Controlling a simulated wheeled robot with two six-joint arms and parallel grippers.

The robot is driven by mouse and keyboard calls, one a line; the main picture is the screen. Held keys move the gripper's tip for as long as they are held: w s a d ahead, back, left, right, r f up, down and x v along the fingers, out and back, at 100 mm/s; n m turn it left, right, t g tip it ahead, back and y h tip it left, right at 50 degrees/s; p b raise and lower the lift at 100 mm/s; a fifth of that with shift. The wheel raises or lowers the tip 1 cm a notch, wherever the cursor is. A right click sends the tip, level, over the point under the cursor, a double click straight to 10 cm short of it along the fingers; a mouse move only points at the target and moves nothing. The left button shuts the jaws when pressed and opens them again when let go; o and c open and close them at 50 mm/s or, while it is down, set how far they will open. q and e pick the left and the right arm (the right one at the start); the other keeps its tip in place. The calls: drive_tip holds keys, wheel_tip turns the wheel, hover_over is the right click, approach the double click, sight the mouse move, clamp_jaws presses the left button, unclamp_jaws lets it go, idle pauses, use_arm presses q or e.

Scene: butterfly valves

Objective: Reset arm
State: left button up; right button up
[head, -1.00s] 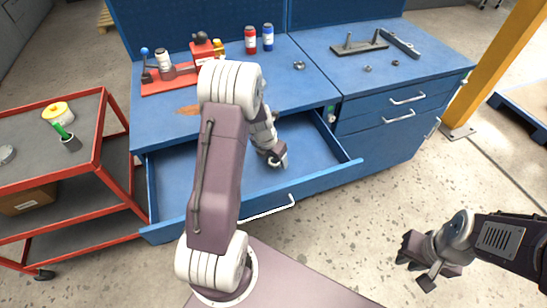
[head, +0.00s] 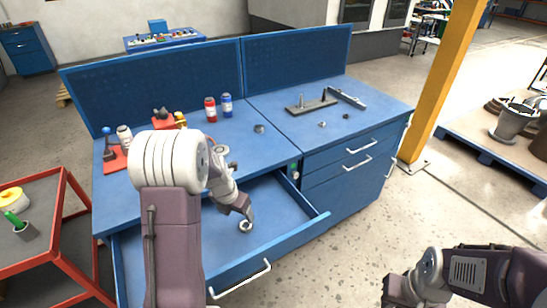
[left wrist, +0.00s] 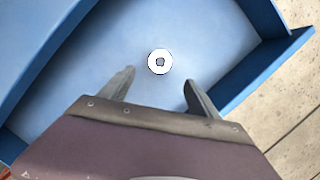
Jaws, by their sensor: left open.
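My left gripper (head: 243,212) is over the open drawer (head: 275,254) of the blue workbench, pointing down into it. In the left wrist view its two fingers (left wrist: 160,88) are spread apart, with nothing between them. A small pale ring (left wrist: 152,58) shows just beyond the fingertips against the drawer floor, and it also shows beside the gripper in the head view (head: 246,226). I cannot tell how far it is below the fingers. My right gripper (head: 404,293) is at the lower right, cut by the frame edge, away from the bench; its jaws are unclear.
A red valve assembly (head: 163,120), red bottle (head: 210,109) and blue bottle (head: 227,105) stand on the workbench (head: 270,150). A grey fixture plate (head: 312,106) lies at the right. A red cart (head: 52,220) stands left, a yellow post (head: 440,90) right. Floor is clear between bench and right arm.

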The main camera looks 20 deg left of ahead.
use_arm(q)
drive_tip(key=s+d+r+m+p, duration=0.1)
drive_tip(key=s+d+r+m, duration=0.2)
drive_tip(key=d+m, duration=0.25)
drive_tip(key=s+d+r+m, duration=0.2)
drive_tip(key=d+r+m, duration=0.1)
drive_tip(key=d+m, duration=0.25)
drive_tip(key=s+f+m+g, duration=0.2)
drive_tip(key=s+m, duration=0.8)
drive_tip(key=m, duration=1.3)
drive_tip(key=shift+s+d, duration=0.15)
drive_tip(key=shift+d, duration=0.1)
